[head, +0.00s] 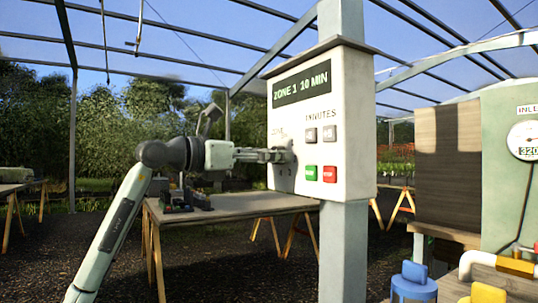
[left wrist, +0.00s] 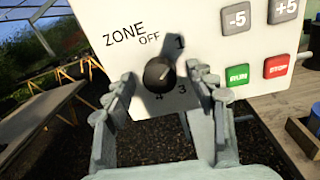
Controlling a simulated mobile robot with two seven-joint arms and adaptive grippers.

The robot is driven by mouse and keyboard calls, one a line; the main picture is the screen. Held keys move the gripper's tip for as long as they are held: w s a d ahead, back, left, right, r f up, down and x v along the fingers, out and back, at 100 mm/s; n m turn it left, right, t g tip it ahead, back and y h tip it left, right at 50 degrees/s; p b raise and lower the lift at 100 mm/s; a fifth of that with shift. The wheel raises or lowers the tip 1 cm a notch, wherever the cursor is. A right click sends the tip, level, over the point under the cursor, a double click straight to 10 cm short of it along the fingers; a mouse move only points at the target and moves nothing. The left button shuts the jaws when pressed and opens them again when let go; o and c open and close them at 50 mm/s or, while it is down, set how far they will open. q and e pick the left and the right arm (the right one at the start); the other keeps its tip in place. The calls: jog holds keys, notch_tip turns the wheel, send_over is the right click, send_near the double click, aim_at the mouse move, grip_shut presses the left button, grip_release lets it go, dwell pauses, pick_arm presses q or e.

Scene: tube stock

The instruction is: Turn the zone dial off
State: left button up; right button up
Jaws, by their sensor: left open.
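The zone dial (left wrist: 158,74) is a dark round knob on the lower left of the white control box (head: 345,130). Around it in the left wrist view are the marks OFF, 1, 3 and 4. My left gripper (head: 284,156) is in front of the box at the dial. In the left wrist view its open fingers (left wrist: 160,82) stand on either side of the dial, with gaps showing. In the head view the gripper hides the dial. My right gripper is not in view.
Grey -5 and +5 buttons (head: 328,133), a green RUN button (head: 311,173) and a red STOP button (head: 330,174) sit to the right of the dial. The box is on a grey post (head: 343,255). A wooden table (head: 235,205) stands behind. Blue and yellow valves are at lower right.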

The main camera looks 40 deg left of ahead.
pick_arm(q)
jog(key=c, duration=1.2)
jog(key=shift+o, duration=0.2)
jog(key=shift+n, duration=0.3)
jog(key=shift+n+g+h+p, duration=0.3)
jog(key=shift+n+p, duration=0.15)
jog(key=shift+n, duration=4.05)
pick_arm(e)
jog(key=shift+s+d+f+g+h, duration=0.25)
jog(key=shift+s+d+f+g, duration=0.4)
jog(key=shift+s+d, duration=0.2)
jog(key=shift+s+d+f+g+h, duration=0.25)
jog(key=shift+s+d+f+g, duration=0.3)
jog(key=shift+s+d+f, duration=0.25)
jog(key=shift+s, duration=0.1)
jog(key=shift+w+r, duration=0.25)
